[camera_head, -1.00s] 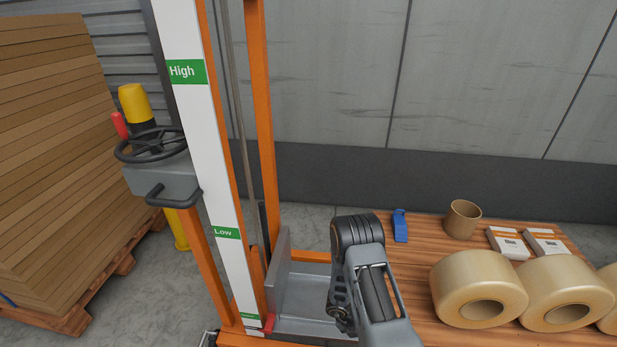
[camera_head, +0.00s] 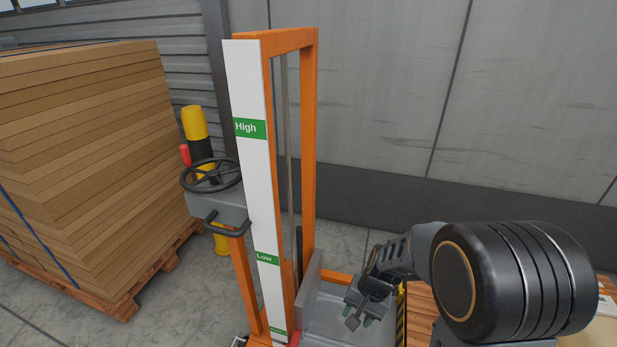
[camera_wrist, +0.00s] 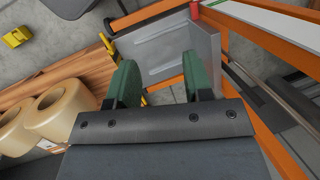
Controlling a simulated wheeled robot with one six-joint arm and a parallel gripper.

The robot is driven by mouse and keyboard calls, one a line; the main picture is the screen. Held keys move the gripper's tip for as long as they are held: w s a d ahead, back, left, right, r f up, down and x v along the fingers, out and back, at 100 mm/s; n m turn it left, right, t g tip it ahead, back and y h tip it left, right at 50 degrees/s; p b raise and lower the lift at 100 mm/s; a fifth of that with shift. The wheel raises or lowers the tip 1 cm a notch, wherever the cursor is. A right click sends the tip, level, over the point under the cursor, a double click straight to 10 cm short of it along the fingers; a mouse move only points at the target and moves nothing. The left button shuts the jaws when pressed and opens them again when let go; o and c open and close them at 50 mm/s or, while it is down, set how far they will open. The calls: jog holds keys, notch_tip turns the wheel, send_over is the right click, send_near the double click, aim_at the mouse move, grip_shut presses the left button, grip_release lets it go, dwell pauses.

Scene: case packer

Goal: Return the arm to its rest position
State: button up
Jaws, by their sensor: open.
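My gripper (camera_head: 361,313) is in the head view at the lower middle, in front of the grey metal carriage (camera_head: 325,318) of the orange lift frame. My dark arm link covers the lower right of that view. In the wrist view, my gripper (camera_wrist: 160,82) shows two green fingers spread apart with nothing between them. Beyond the fingers the grey carriage (camera_wrist: 168,52) shows, empty. I cannot tell the exact distance from the fingers to it.
The orange lift frame (camera_head: 309,140) with its white High/Low scale (camera_head: 251,180) stands close to my gripper. A handwheel (camera_head: 212,175) is left of it. Stacked cardboard (camera_head: 85,160) is at far left.

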jog(key=s+d+r+n+t+h+p, duration=0.1)
jog(key=r+p, duration=0.4)
jog(key=r, duration=0.9)
jog(key=s+d+r+n+t+h+p, duration=0.1)
jog(key=s+d+r+n+t+p, duration=0.2)
jog(key=r, duration=1.1)
jog(key=shift+s+n+h+p, duration=0.4)
jog(key=shift+s+n+p, duration=0.1)
jog(key=shift+s+p, duration=0.55)
